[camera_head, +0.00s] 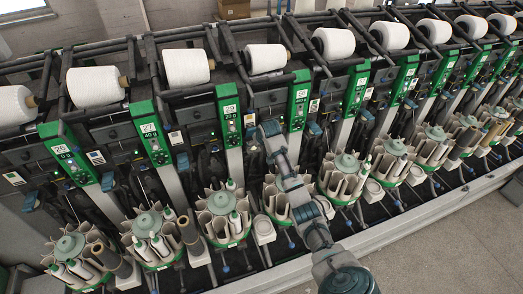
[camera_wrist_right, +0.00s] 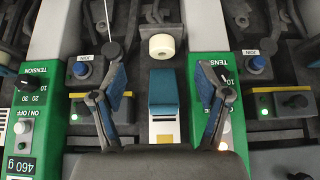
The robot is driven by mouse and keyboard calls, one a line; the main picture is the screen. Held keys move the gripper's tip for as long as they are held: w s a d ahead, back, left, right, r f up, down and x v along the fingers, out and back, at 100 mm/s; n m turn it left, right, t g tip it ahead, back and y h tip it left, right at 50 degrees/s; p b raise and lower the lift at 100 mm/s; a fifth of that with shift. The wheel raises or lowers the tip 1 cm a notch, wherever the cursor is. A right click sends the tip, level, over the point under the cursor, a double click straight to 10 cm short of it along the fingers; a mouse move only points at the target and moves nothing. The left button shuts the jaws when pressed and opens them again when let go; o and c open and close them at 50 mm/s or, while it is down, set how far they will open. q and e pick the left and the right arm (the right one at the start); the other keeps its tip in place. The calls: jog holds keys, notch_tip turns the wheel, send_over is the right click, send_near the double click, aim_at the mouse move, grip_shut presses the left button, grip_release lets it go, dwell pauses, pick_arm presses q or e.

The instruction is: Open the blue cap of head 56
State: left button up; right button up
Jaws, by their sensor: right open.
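The blue cap (camera_wrist_right: 167,92) shows in the right wrist view as a small blue block between two green panels. Its flat top is above a white and yellow label, and it looks closed. My right gripper (camera_wrist_right: 165,78) is open, with one blue-padded finger on each side of the cap and a gap on both sides. In the head view my right gripper (camera_head: 268,132) is between two green panels near the middle of the machine, and it hides the cap there. The number of this head is not readable. My left gripper is not in view.
Green control panels (camera_head: 228,113) with knobs and lights stand along the row. White yarn cones (camera_head: 265,58) lie above, and round bobbin magazines (camera_head: 223,217) stand below. A white cylinder (camera_wrist_right: 161,46) sits just beyond the cap. Grey floor (camera_head: 460,250) is free at lower right.

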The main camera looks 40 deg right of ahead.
jog(key=s, duration=0.2)
jog(key=s+a, duration=0.1)
jog(key=shift+s+a, duration=0.1)
jog(key=shift+s, duration=0.25)
dwell(0.8)
